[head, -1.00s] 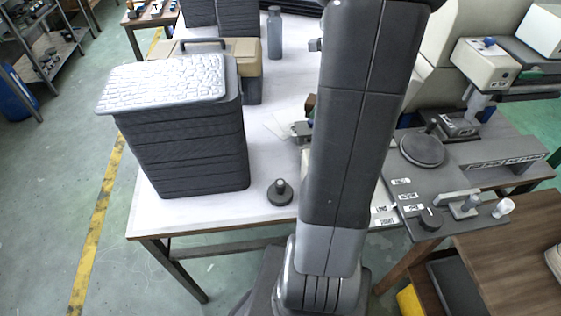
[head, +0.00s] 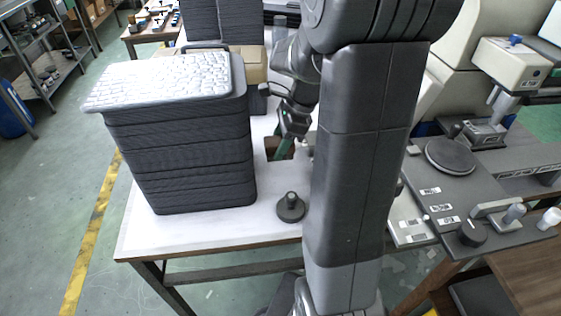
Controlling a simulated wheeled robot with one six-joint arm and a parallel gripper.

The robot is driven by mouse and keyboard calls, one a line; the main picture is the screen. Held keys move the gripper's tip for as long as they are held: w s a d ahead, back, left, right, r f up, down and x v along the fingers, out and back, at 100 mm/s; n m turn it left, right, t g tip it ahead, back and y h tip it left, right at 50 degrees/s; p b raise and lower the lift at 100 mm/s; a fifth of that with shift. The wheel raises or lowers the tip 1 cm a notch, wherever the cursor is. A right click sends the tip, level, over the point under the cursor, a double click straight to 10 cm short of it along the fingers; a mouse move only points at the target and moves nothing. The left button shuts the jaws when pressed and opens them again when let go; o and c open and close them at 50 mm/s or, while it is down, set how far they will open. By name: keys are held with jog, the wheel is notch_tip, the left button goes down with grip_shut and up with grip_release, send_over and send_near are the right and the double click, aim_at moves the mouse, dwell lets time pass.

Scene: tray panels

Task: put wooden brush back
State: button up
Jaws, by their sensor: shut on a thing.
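My gripper (head: 287,138) is at the end of my arm, pointing down over the white table, right of the dark tray stack. It is shut on a small brown piece, which looks like the wooden brush (head: 272,144). Something green shows at the jaws. The brush is small and partly covered by the jaws, so its shape and its exact height above the table cannot be told.
A tall stack of dark trays with a pale textured top (head: 165,82) stands on the white table (head: 215,228). A round dark knobbed piece (head: 290,208) is near the front edge. Grey equipment with a round plate (head: 450,156) is at right. My arm hides the middle.

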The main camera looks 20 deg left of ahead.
jog(key=shift+f+b, duration=0.4)
jog(key=shift+f, duration=2.05)
jog(key=shift+f, duration=0.1)
jog(key=o, duration=1)
jog(key=shift+c, duration=0.2)
jog(key=p+v, duration=0.2)
jog(key=v, duration=1)
jog(key=shift+a, duration=0.1)
